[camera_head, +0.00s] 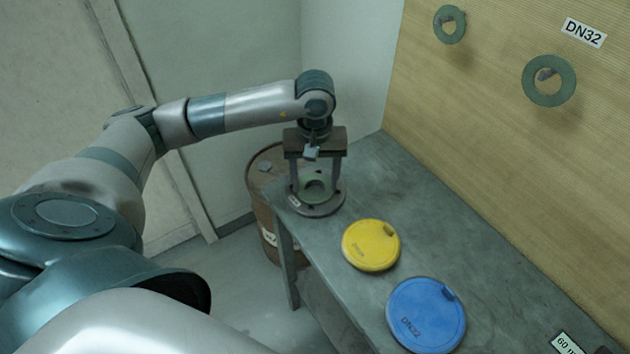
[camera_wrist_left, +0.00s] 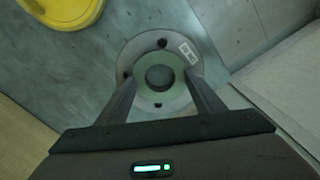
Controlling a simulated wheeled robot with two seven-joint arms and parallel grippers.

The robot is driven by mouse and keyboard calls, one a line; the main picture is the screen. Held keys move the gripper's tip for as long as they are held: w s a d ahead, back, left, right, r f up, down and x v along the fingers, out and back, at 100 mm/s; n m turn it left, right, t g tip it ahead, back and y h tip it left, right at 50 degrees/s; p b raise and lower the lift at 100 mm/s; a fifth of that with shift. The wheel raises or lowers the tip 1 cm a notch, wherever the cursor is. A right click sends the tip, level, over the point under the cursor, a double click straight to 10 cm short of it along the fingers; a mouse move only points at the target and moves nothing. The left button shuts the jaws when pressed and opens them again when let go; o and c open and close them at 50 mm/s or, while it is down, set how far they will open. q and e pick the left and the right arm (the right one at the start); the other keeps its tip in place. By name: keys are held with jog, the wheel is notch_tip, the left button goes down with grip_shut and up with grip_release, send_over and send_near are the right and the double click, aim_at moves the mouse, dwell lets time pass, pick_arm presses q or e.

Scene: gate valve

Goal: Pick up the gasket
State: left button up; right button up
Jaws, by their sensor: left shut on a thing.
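The gasket (camera_head: 325,181) is a flat green ring at the dark round flange (camera_head: 322,208) on the far left corner of the grey bench. My left gripper (camera_head: 317,186) points down, with one finger on each side of the gasket, and is shut on its outer edge. In the left wrist view the gasket (camera_wrist_left: 160,98) lies between the fingertips (camera_wrist_left: 160,79), over the flange (camera_wrist_left: 128,55) with its bolt holes and small white label. I cannot tell whether the gasket touches the flange. My right gripper is not in view.
A yellow round lid (camera_head: 370,246) and a blue one (camera_head: 427,318) lie on the bench (camera_head: 450,232). Two green rings (camera_head: 449,25) (camera_head: 566,92) hang on the wooden wall board beside a DN32 label (camera_head: 584,32). A rusty drum (camera_head: 262,190) stands behind the bench's left end.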

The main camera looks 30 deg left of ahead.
pick_arm(q)
jog(key=shift+r, duration=0.1)
jog(key=shift+w+r+b, duration=0.1)
jog(key=shift+r+b, duration=0.2)
jog(key=shift+r, duration=0.1)
jog(key=r+b, duration=0.2)
jog(key=r, duration=0.1)
jog(key=shift+s+d+r, duration=0.2)
jog(key=shift+d, duration=0.15)
jog(key=s+d+r+b, duration=0.2)
jog(key=s+d+r, duration=0.3)
jog(key=d, duration=0.4)
jog(key=shift+s+d+r+b, duration=0.25)
jog(key=shift+r+b, duration=0.15)
jog(key=shift+r, duration=0.5)
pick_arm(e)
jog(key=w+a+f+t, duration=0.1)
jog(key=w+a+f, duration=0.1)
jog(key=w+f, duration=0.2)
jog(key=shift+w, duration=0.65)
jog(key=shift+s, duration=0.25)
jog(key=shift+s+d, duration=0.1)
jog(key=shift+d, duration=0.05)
